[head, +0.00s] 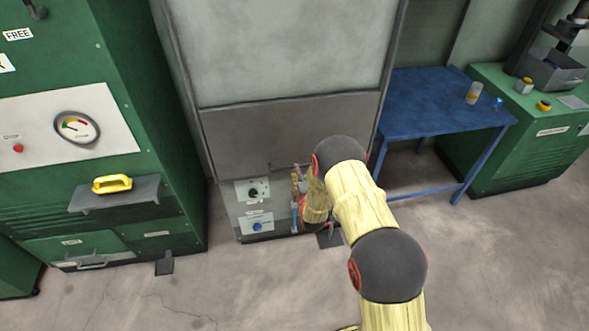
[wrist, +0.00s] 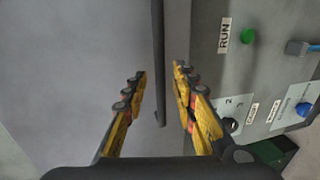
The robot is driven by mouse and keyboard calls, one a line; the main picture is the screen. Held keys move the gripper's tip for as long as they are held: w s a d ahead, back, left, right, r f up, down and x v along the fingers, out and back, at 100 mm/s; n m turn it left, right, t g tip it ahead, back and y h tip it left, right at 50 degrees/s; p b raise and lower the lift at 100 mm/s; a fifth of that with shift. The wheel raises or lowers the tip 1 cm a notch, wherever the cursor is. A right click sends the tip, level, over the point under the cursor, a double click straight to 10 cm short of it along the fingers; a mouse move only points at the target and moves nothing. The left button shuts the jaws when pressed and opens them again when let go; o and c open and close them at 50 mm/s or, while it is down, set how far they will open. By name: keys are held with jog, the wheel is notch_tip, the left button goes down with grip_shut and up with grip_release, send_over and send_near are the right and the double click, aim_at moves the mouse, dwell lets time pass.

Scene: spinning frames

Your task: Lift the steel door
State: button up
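The steel door (head: 245,135) appears to be the plain grey metal panel on the front of the middle machine, below a paler panel. It looks lowered. In the wrist view the grey door surface (wrist: 70,70) fills the left side, and a dark bar (wrist: 158,60), probably its handle, runs down the picture. My gripper (wrist: 160,72) is open, with one yellow finger on each side of the bar. I cannot tell whether either finger touches it. In the head view my gripper (head: 299,184) is at the door's lower part, partly hidden by my arm.
A control panel (head: 255,205) with a dial and blue button sits below the door. In the wrist view a green button (wrist: 248,37) is close right of the fingers. A green machine (head: 160,100) stands left, a blue table (head: 425,100) right.

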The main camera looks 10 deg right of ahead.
jog(key=shift+b+x, duration=0.35)
jog(key=shift+x, duration=1.8)
grip_shut()
